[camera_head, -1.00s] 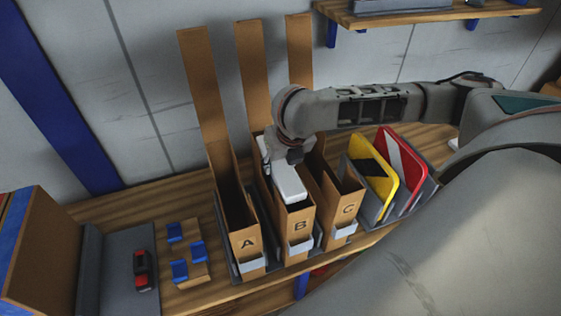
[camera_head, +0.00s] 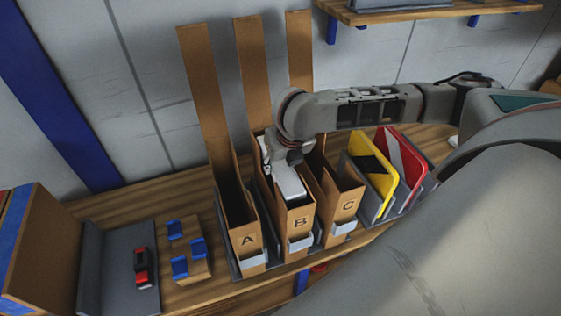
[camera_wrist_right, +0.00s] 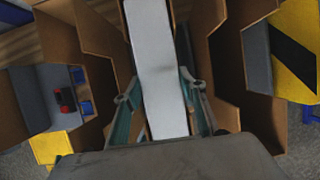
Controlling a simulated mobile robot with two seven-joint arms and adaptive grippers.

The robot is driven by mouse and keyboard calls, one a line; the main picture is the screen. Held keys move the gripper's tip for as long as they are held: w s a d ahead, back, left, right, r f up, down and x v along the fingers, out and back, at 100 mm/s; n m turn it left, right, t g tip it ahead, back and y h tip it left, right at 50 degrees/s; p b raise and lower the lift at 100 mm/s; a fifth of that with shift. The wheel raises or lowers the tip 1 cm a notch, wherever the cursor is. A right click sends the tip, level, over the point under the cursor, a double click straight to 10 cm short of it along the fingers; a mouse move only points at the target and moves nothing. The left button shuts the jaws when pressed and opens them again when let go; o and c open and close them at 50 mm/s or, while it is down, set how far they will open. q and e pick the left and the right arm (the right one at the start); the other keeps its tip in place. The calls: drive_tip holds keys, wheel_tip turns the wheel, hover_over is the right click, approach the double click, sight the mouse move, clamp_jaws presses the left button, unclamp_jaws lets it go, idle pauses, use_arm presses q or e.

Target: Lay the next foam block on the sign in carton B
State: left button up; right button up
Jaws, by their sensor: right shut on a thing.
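Carton B (camera_head: 299,221) stands upright and open between carton A (camera_head: 247,240) and carton C (camera_head: 347,205), its tall flap raised at the back. My right gripper (camera_head: 279,160) is shut on a white foam block (camera_head: 290,184), at the mouth of carton B. In the right wrist view the foam block (camera_wrist_right: 158,70) runs lengthwise between the two fingers (camera_wrist_right: 158,100), with carton walls on both sides. The sign inside carton B is hidden by the block and gripper. My left gripper is not in view.
A yellow-and-black sign (camera_head: 372,177) and a red-and-white sign (camera_head: 403,165) stand in a rack right of carton C. Left of carton A are a wooden block with blue pads (camera_head: 188,249) and a red-and-black tool (camera_head: 141,267) on a grey tray. A shelf (camera_head: 430,14) hangs above.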

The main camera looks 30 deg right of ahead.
drive_tip(key=shift+f, duration=0.2)
idle(0.3)
drive_tip(key=o, duration=0.8)
drive_tip(key=v, duration=1.2)
drive_tip(key=shift+d, duration=0.1)
